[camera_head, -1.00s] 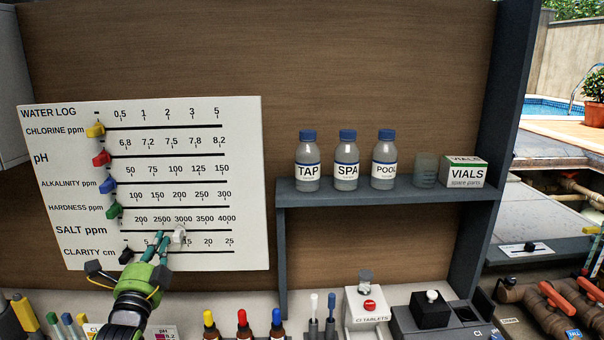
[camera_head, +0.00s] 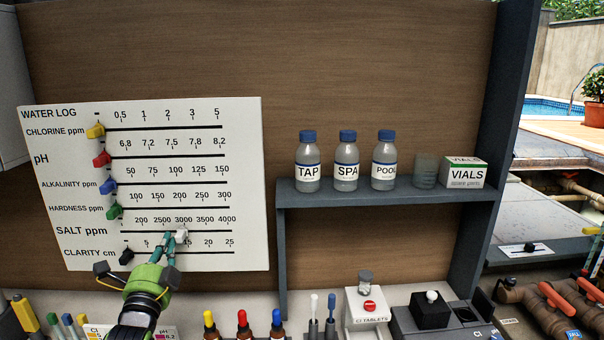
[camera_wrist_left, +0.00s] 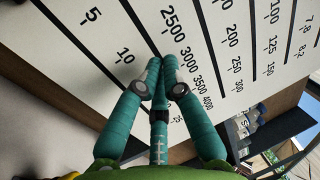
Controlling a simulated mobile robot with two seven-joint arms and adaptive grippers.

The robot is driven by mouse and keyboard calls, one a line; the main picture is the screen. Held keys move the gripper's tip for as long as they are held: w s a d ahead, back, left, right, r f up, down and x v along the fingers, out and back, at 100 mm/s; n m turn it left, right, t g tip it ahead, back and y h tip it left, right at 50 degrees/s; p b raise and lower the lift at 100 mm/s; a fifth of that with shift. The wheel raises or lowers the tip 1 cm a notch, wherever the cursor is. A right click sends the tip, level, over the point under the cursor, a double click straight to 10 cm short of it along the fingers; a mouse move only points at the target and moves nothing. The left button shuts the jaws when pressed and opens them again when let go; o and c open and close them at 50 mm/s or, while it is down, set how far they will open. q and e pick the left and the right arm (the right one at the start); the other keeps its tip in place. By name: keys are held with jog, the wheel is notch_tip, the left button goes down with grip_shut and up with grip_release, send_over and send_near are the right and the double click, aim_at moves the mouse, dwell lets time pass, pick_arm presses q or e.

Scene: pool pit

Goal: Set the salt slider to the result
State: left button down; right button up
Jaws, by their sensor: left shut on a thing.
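The white salt slider (camera_head: 182,233) sits on the SALT ppm track of the white water log board (camera_head: 245,140), just under the 3000 mark. My left gripper (camera_head: 174,238) reaches up from below, its teal fingers shut on the salt slider. In the left wrist view, the fingers of the gripper (camera_wrist_left: 159,72) come together over the board near the 2500 and 3000 labels. The slider is hidden or hard to make out there. My right gripper is not in view.
Yellow (camera_head: 95,131), red (camera_head: 102,159), blue (camera_head: 108,186) and green (camera_head: 114,212) sliders sit at the left of the tracks above. A black slider (camera_head: 126,255) is on the clarity track below. Dropper bottles (camera_head: 242,325) stand below right.

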pick_arm(q)
jog(key=shift+w+d, duration=0.15)
jog(key=shift+d, duration=2.45)
jog(key=shift+a+p, duration=0.35)
jog(key=shift+a, duration=0.5)
jog(key=shift+s+r+p, duration=0.1)
jog(key=shift+s+p, duration=0.4)
jog(key=shift+s, duration=0.3)
jog(key=p, duration=0.2)
send_near(187, 233)
jog(key=shift+s+r, duration=0.5)
jog(key=shift+r, duration=0.3)
jog(key=shift+f, duration=0.15)
